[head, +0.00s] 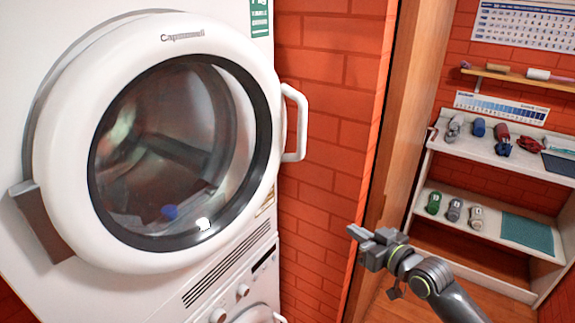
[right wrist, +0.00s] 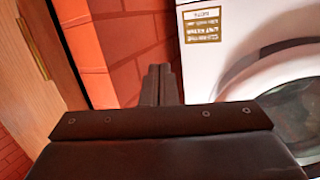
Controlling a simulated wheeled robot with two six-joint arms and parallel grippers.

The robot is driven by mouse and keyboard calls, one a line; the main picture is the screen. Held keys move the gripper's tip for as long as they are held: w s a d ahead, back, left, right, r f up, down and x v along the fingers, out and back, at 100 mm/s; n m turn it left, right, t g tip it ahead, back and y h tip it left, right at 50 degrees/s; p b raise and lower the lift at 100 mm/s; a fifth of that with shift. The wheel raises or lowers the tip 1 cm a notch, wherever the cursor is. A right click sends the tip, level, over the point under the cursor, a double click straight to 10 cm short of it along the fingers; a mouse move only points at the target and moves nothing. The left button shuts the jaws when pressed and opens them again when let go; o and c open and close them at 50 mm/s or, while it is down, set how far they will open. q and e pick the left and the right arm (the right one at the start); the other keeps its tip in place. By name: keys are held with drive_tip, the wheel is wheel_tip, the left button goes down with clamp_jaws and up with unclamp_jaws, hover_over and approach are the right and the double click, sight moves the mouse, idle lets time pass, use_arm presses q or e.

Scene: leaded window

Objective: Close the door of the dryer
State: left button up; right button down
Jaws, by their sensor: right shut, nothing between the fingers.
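The dryer (head: 22,110) is a white machine at the left of the head view. Its round white door (head: 65,150) has a dark-rimmed glass window (head: 165,150), a dark hinge (head: 42,222) at the left and a white handle (head: 299,122) at the right. The door lies against or very near the dryer's front; I cannot tell whether a small gap is left. A blue item shows behind the glass. My right gripper (head: 356,240) is shut and empty, below and right of the handle, apart from it. Its fingers (right wrist: 160,85) also show in the right wrist view. My left gripper is out of view.
A second white machine (head: 262,285) stands under the dryer. A red brick wall (head: 325,100) and a wooden post (head: 405,110) are to the right. Farther right, a white shelf (head: 490,150) holds several rolled items. Free space lies between my right gripper and the dryer.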

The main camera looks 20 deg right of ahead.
drive_tip(key=s+a+r+n+y+p, duration=0.1)
drive_tip(key=s+a+r+n+y, duration=0.1)
drive_tip(key=a+r, duration=0.35)
drive_tip(key=s+a+r+n+y+p, duration=0.1)
drive_tip(key=s+a+r+n+y, duration=0.15)
drive_tip(key=r, duration=0.65)
drive_tip(key=p, duration=0.4)
approach(279, 166)
drive_tip(key=shift+m, duration=0.45)
drive_tip(key=x, duration=0.5)
drive_tip(key=shift+a+f, duration=0.15)
drive_tip(key=shift+a, duration=0.3)
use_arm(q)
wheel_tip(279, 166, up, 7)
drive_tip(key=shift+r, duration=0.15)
use_arm(e)
drive_tip(key=shift+w+a+f, duration=0.15)
drive_tip(key=shift+w+a, duration=0.2)
drive_tip(key=shift+w, duration=0.25)
